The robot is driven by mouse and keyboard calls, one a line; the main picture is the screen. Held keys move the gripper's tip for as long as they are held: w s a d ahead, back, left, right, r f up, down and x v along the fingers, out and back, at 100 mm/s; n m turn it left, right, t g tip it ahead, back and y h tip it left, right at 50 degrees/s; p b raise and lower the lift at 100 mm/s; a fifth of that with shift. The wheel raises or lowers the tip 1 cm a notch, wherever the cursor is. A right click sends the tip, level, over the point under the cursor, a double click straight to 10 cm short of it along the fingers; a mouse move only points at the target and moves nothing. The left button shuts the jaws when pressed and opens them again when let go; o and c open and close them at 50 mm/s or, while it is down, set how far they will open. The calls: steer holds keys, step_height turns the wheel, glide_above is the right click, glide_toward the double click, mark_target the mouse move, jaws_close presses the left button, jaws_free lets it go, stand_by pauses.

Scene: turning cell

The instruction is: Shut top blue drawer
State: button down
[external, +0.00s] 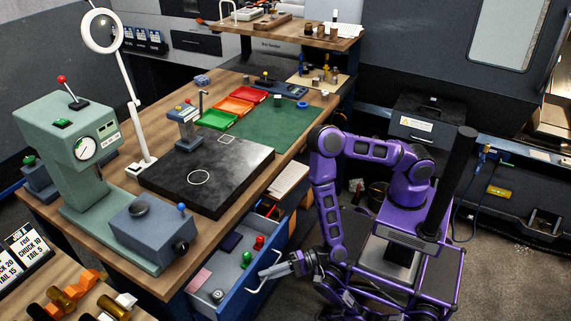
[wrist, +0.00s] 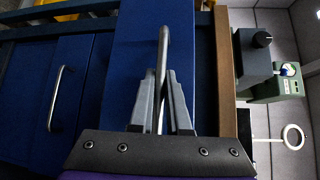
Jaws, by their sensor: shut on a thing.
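The top blue drawer (external: 283,238) stands pulled open under the workbench, its grey inside showing small items. Its blue front (wrist: 134,60) fills the middle of the wrist view. The silver bar handle (wrist: 162,60) runs lengthwise between my fingers, and it also shows in the external view (external: 252,289). My gripper (external: 266,273) is shut on the handle at the drawer's front, with one finger on each side of the bar in the wrist view (wrist: 161,105). The fingertips partly hide the handle.
Red and green pieces, a dark blue block and a pink pad lie in the drawer. The wooden workbench (external: 141,243) above carries a black surface plate (external: 225,180) and a green press (external: 75,145). Another blue front with a handle (wrist: 60,98) shows beside the drawer.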

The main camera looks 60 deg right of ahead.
steer(key=w, duration=1.2)
steer(key=shift+w+r, duration=0.15)
steer(key=shift+w, duration=0.15)
steer(key=shift+w, duration=0.1)
steer(key=c, duration=0.9)
jaws_free()
steer(key=shift+s+d, duration=0.15)
steer(key=shift+s, duration=0.15)
glide_toward(272, 246)
steer(key=p+x, duration=0.1)
steer(key=x, duration=0.4)
steer(key=shift+w, duration=0.1)
